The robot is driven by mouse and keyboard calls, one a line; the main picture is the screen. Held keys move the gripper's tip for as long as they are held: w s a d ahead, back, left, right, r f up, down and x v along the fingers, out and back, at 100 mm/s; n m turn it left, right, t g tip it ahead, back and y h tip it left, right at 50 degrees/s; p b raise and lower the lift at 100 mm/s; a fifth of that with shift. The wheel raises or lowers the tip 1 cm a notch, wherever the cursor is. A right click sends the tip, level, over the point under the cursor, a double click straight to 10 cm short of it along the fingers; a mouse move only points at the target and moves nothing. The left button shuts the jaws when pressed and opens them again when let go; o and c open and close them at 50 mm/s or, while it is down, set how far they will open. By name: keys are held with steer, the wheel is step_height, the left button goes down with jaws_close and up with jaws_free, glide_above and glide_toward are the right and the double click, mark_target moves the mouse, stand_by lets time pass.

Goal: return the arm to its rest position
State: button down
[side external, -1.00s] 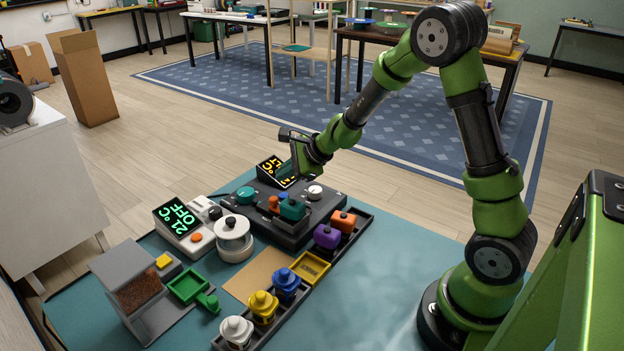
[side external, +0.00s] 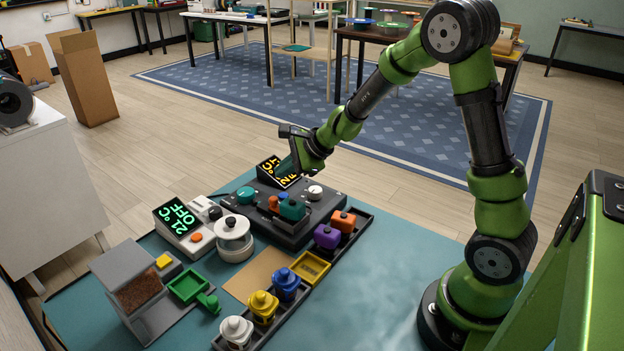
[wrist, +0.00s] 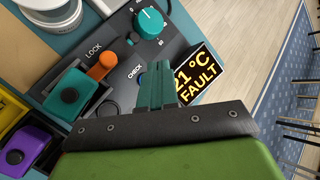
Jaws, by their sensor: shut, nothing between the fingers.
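My gripper (side external: 290,166) hangs above the dark control box (side external: 262,212) at the back of the mat, in front of its tilted display. In the wrist view its teal fingers (wrist: 157,84) are together and empty. The fingers appear apart from the box. My arm reaches out from its base at the right, bent at the elbow. The box's display (wrist: 195,80) reads 21 °C FAULT in yellow. The box also carries a teal dial (wrist: 149,22), an orange lever (wrist: 103,67) marked LOCK and a teal-topped block (wrist: 70,95).
A rack (side external: 325,263) holds several coloured pieces in front of the box. A white unit (side external: 187,227) with a green 21 °C OFF display, a white round pot (side external: 233,243) and a grey hopper (side external: 140,285) stand at left. The mat (side external: 385,265) near my base is clear.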

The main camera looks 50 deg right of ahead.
steer(key=s+a+n, duration=0.1)
steer(key=s+a+r+n+y, duration=0.1)
steer(key=a+n, duration=0.1)
steer(key=s+a+r+n+g, duration=0.1)
steer(key=s, duration=0.1)
steer(key=shift+s+a+r+n+y, duration=0.1)
steer(key=shift+a+n+y, duration=0.2)
steer(key=s+a+r+n+h, duration=0.1)
steer(key=s+a+r+n, duration=0.1)
steer(key=s+r+n, duration=0.4)
steer(key=s+a+r+n+h, duration=0.1)
steer(key=s+a+r+n, duration=0.2)
steer(key=s, duration=1.1)
step_height(320, 180, up, 3)
steer(key=n, duration=0.6)
